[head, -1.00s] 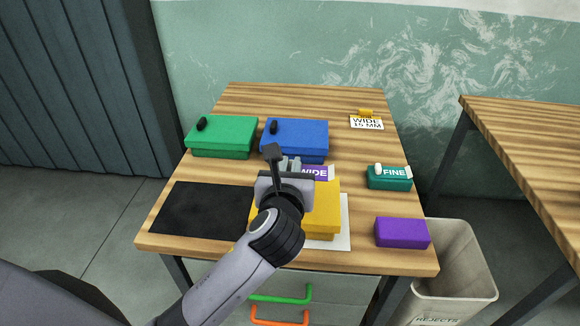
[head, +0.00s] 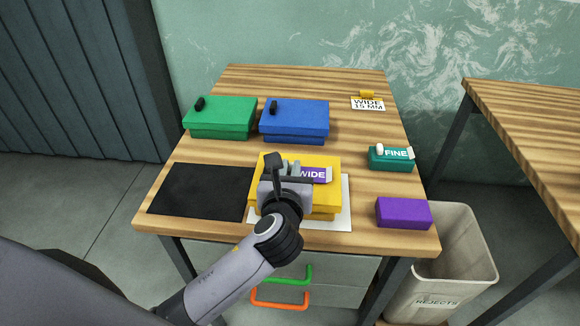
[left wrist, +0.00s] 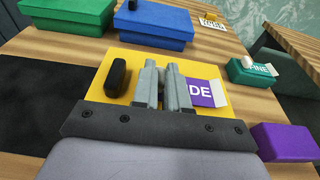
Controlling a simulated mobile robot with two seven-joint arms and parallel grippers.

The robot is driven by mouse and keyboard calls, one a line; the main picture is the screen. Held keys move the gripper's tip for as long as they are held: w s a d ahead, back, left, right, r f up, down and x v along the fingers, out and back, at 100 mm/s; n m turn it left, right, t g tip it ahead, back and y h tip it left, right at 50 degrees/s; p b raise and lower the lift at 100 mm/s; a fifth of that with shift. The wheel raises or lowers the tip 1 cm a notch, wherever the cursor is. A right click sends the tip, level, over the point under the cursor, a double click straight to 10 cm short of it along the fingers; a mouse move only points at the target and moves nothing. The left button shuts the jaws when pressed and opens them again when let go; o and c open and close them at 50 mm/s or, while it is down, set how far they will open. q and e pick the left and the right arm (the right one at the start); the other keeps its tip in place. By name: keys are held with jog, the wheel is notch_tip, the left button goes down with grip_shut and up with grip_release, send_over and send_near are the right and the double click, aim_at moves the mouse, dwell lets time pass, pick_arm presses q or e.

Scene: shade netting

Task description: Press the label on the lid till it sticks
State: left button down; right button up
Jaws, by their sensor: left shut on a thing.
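The yellow box (head: 325,203) stands on a white sheet (head: 343,218) near the table's front edge, and its lid (left wrist: 108,109) fills the middle of the left wrist view. A black knob (left wrist: 117,78) sits at the lid's left. My left gripper (head: 288,170) is over the lid, shut on the purple label reading WIDE (head: 313,174). The label sticks out to the right of the fingers, with a pale strip at its right end; it also shows in the left wrist view (left wrist: 202,93). I cannot tell whether it touches the lid. My right gripper is out of view.
A green box (head: 222,121) and a blue box (head: 296,124) stand behind. A teal FINE box (head: 389,163) and a purple block (head: 403,213) are at the right. A black mat (head: 200,190) lies left. A bin marked REJECTS (head: 437,285) stands beside the table.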

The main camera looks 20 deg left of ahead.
pick_arm(q)
jog(key=shift+f, duration=0.55)
dwell(1.0)
jog(key=c, duration=1.1)
grip_release()
jog(key=shift+s, duration=0.1)
jog(key=v, duration=0.7)
jog(key=shift+s+d, duration=0.1)
